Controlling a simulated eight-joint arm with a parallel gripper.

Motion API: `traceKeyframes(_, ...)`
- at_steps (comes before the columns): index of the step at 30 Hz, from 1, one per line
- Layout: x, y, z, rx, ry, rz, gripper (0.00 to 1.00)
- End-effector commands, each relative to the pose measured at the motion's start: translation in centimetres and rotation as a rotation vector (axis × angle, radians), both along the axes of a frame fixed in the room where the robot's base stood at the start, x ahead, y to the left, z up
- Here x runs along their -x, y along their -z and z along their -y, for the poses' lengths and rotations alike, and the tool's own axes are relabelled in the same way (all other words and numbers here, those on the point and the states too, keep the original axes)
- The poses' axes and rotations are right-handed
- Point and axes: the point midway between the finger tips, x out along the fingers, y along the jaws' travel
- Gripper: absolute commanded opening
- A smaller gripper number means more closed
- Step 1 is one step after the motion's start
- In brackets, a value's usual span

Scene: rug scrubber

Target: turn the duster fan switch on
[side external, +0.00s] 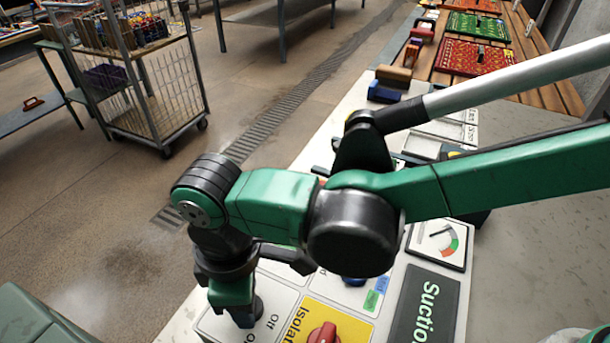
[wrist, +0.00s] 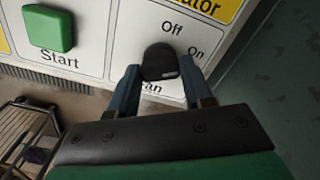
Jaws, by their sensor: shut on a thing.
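The fan switch is a black rotary knob (wrist: 159,62) on a white panel plate (wrist: 125,35). In the wrist view "Off" is printed above it, "On" to its upper right, and a partly covered label ending in "an" below. My gripper (wrist: 160,72) has a finger on each side of the knob and is shut on it. I cannot make out a pointer mark on the knob. In the side external view my gripper (side external: 236,296) reaches down onto the plate at the panel's near left, and my arm hides part of the panel.
A green Start button (wrist: 48,30) sits left of the knob in the wrist view. In the side external view a red knob (side external: 324,333) on a yellow isolator plate (side external: 350,325) is close to the right. A black "Suction" plate (side external: 422,304) and a gauge (side external: 437,243) lie further right.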

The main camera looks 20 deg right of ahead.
Motion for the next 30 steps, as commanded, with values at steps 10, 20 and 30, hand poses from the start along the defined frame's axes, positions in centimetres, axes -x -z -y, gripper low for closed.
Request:
traceKeyframes(10,0.0,0.0,0.0,0.001,0.015,0.000,0.00)
traceKeyframes(20,0.0,0.0,0.0,0.001,0.013,0.000,0.76)
traceKeyframes(30,0.0,-1.3,0.0,0.000,0.012,0.000,0.76)
